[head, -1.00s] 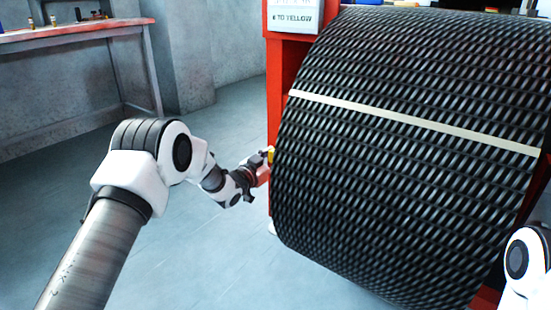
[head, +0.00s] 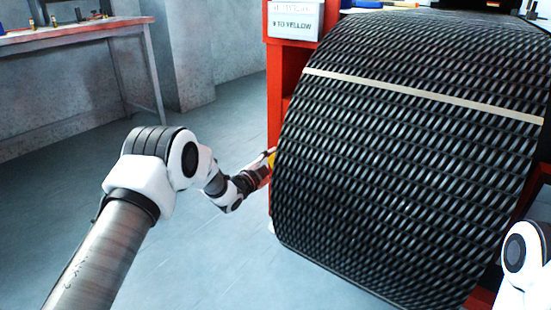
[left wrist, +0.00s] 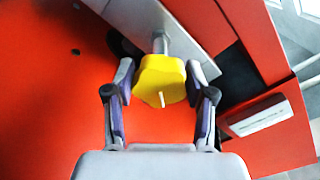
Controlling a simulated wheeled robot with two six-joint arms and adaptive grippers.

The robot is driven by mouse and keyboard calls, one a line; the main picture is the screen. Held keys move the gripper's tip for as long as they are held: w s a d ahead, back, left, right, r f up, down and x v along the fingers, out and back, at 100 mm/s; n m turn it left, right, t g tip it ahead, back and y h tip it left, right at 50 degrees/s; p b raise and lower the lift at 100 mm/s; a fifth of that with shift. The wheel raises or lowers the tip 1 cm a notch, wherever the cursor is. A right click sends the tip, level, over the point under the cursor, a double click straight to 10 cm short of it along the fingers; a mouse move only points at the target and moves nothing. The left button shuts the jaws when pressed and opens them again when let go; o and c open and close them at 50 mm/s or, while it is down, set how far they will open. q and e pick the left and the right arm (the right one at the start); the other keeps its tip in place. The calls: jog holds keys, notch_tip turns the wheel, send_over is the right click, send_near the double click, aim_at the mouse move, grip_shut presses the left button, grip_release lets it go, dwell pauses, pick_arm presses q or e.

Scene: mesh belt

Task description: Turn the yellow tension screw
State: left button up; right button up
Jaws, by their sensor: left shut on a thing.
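The yellow tension screw (left wrist: 160,82) has a lobed knob with a pale mark on its face, and sits on a grey shaft in front of a red panel in the left wrist view. My left gripper (left wrist: 160,90) is shut on the knob, one finger on each side. In the head view my left gripper (head: 262,172) reaches the machine's left side, and only a bit of yellow shows there. The black mesh belt (head: 410,150) curves over the roller with a pale stripe (head: 420,94) across it. My right gripper is out of view.
The red machine frame (head: 283,90) stands beside the belt, with a white sign (head: 294,20) reading "TO YELLOW" on top. A workbench (head: 75,32) with small items stands at the back left. The floor between is clear.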

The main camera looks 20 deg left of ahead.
pick_arm(q)
jog(key=m+p, duration=0.2)
jog(key=m, duration=0.4)
jog(key=shift+r, duration=0.15)
jog(key=m+p, duration=0.1)
jog(key=m, duration=0.5)
jog(key=shift+m, duration=0.3)
jog(key=o, duration=1.2)
jog(key=shift+c, duration=0.2)
jog(key=v, duration=1.2)
